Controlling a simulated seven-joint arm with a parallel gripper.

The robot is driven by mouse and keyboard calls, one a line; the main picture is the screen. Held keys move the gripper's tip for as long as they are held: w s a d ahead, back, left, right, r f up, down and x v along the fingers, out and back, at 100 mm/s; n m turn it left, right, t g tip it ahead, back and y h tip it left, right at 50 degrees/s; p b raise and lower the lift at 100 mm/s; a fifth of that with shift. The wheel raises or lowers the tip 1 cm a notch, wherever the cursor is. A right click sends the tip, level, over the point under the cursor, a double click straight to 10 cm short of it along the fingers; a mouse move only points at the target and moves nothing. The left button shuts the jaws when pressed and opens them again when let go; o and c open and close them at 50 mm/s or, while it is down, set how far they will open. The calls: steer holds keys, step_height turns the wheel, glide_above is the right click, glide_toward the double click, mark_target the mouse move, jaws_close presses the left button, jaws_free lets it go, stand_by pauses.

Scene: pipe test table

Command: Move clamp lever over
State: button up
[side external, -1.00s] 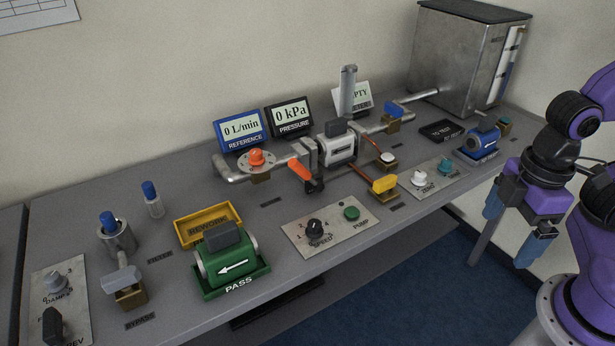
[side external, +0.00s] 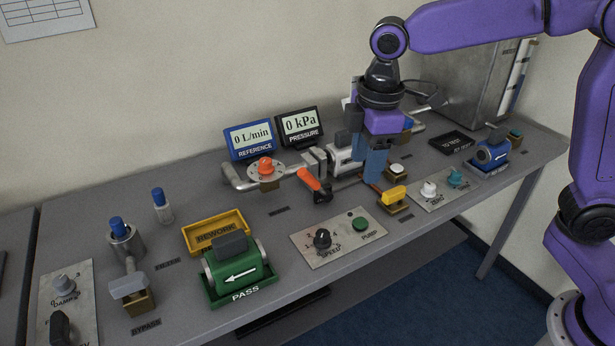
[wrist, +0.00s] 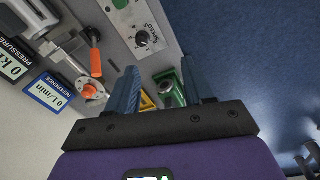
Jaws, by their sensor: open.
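The clamp lever (side external: 309,179) has an orange handle and a dark base, and stands beside the grey pipe clamp on the bench. Its handle tilts up to the left. The lever also shows in the wrist view (wrist: 96,62), left of my fingers. My gripper (side external: 374,181) has blue fingers pointing down. It is to the right of the lever, in front of the white meter (side external: 341,161), and is apart from the lever. In the wrist view my two fingers (wrist: 160,68) are spread with nothing held between them. My gripper and arm hide part of the meter and the pipes behind.
The orange knob (side external: 265,166) is left of the lever. The speed and pump panel (side external: 338,237) lies in front. Two displays, reference (side external: 249,139) and pressure (side external: 300,125), stand behind.

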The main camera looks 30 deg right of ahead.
steer(key=w+a, duration=0.2)
steer(key=w, duration=0.8)
steer(key=n, duration=0.2)
glide_above(308, 176)
steer(key=f, duration=1.1)
steer(key=w+f, duration=0.1)
steer(key=f, duration=0.5)
steer(key=shift+w+d, duration=0.1)
steer(key=shift+d, duration=0.15)
jaws_close()
